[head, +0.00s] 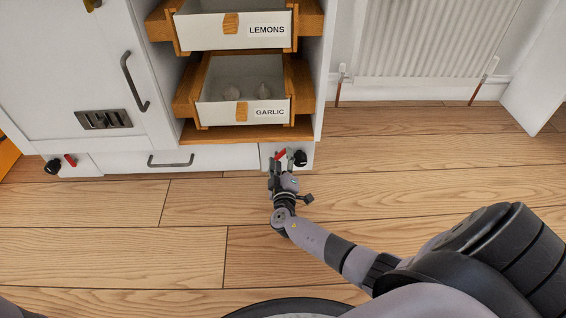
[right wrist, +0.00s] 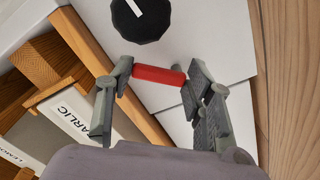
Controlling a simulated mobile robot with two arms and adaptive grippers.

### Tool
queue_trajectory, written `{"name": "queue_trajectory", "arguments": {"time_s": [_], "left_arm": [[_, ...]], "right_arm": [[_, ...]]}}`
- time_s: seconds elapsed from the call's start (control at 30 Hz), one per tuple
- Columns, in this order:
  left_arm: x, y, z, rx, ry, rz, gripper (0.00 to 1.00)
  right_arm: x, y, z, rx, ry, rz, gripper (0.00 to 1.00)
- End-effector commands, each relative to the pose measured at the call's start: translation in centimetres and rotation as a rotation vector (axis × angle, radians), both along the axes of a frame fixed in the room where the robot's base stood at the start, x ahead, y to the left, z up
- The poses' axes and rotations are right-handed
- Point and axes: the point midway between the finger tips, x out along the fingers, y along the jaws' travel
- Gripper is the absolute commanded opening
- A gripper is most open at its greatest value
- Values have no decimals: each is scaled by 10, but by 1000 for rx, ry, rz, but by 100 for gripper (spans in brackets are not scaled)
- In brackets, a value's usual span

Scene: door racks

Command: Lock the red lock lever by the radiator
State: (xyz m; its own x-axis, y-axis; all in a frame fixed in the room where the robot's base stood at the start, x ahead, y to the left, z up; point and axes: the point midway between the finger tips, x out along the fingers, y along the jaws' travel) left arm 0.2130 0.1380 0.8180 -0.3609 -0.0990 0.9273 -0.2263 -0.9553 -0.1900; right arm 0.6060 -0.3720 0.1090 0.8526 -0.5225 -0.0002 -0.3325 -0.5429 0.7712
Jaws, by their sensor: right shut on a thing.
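The red lock lever by the radiator (head: 281,153) is on a white panel at the foot of the shelf unit, beside a black knob (head: 300,158). In the right wrist view the red lever (right wrist: 158,75) lies between the fingertips of my right gripper (right wrist: 157,74), one finger at each end. The black knob (right wrist: 141,18) with a white mark is just beyond it. In the head view my right gripper (head: 276,165) reaches the lever from below and hides part of it. It is shut on the lever. My left gripper is not in view.
A second red lever (head: 70,160) and black knob (head: 53,166) are at the far left. A garlic drawer (head: 215,115) and a lemons drawer (head: 205,35) stick out above my right gripper. The radiator (head: 435,40) is at the right. The wooden floor is clear.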

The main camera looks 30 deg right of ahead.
Motion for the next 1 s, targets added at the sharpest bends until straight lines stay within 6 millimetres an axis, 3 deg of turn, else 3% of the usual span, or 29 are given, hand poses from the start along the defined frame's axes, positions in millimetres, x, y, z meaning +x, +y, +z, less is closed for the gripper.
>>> {"name": "queue_trajectory", "arguments": {"time_s": [0.6, 1.0], "left_arm": [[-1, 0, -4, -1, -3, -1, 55], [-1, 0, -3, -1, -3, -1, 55]], "right_arm": [[6, 8, 7, -455, 277, 2, 20], [8, 11, 8, -586, 358, 1, 20]]}}
